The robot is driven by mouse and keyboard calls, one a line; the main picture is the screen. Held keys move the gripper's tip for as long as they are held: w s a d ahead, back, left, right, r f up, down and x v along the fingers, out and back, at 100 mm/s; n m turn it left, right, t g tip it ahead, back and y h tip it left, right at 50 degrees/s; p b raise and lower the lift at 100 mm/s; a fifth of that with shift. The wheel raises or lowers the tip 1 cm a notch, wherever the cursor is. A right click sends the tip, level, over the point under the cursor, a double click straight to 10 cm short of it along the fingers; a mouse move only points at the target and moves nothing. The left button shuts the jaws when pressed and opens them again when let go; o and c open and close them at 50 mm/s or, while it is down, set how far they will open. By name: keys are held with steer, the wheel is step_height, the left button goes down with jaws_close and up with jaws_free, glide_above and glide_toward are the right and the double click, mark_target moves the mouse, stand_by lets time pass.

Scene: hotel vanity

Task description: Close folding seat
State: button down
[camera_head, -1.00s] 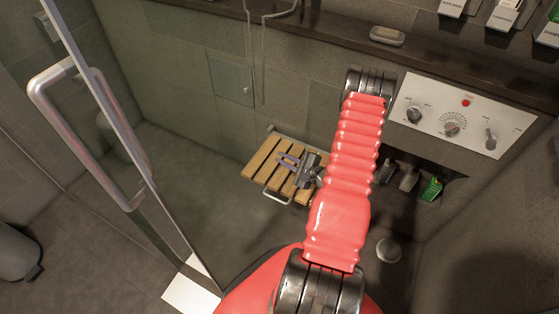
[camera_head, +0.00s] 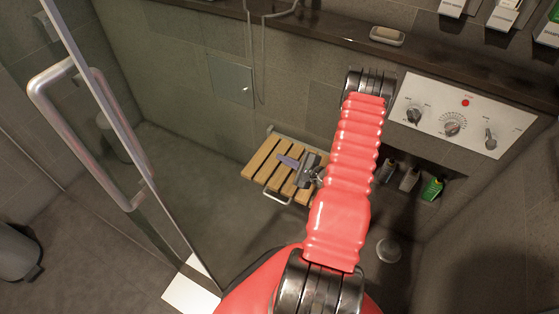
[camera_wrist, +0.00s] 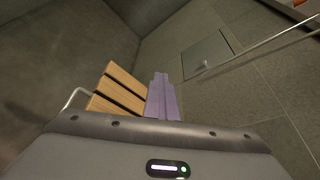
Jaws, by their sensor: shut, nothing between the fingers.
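The folding seat (camera_head: 262,160) has wooden slats and a thin metal bar (camera_head: 277,197) along its front edge. In the wrist view the purple-grey fingers (camera_wrist: 159,95) lie together beside the seat's slats (camera_wrist: 118,88), with the metal bar (camera_wrist: 74,97) at left. Part of the seat is hidden behind my gripper and wrist. I cannot tell whether the fingers touch the slats.
A glass door with a metal handle (camera_head: 84,130) stands at left. A control panel (camera_head: 462,115) and a dark ledge (camera_head: 340,37) with a soap dish (camera_head: 387,36) are on the wall. Several bottles (camera_head: 409,179) stand in a niche at right. The floor left of the seat is clear.

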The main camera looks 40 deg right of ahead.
steer(key=c, duration=2.5)
jaws_free()
steer(key=o, duration=0.7)
steer(key=shift+c, duration=0.2)
steer(key=a+v, duration=0.1)
steer(key=v, duration=1.3)
steer(key=shift+d, duration=0.45)
steer(key=shift+r, duration=0.15)
